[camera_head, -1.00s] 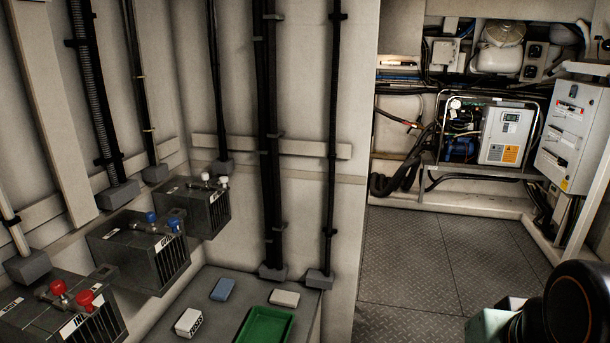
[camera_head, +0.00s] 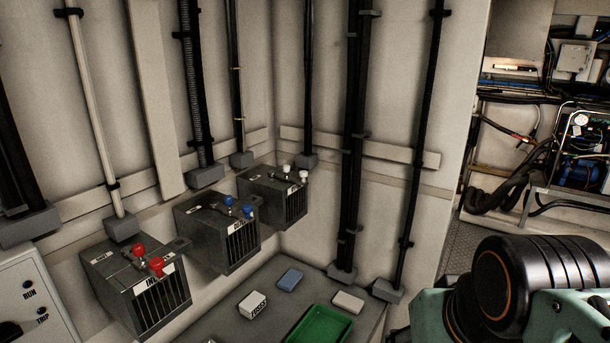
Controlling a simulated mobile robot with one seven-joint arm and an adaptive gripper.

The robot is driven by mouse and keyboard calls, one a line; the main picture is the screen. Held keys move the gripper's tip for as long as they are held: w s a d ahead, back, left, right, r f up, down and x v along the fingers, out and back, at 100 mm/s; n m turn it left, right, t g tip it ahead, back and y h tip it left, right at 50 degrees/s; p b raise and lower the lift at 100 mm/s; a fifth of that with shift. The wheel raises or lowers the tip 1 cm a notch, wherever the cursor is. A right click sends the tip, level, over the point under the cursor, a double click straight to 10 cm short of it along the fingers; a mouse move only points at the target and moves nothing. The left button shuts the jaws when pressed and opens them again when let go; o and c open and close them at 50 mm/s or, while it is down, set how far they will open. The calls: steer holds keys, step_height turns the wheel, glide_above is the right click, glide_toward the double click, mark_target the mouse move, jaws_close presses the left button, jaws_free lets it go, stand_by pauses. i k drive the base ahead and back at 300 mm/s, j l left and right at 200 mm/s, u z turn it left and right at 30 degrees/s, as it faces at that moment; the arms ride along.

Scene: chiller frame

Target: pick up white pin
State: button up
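Two small white pins (camera_head: 304,174) stand on top of the farthest dark grey box (camera_head: 275,200) on the left wall. One is at its right front and one just behind. Two blue pins (camera_head: 249,212) are on the middle box (camera_head: 212,235), and two red pins (camera_head: 156,264) are on the nearest box (camera_head: 135,290). Part of my arm shows at the lower right, to the right of the boxes. My gripper is not in view.
A low grey surface (camera_head: 240,330) below the boxes holds a green tray (camera_head: 345,318), a white box marked FUSES (camera_head: 253,304), a blue block (camera_head: 290,279) and a white block (camera_head: 348,301). Vertical pipes run down the wall. A panel (camera_head: 30,290) is at left.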

mark_target(286, 169)
steer(key=u, duration=0.55)
steer(key=i+l, duration=0.65)
steer(key=l, duration=0.2)
steer(key=l+z, duration=0.05)
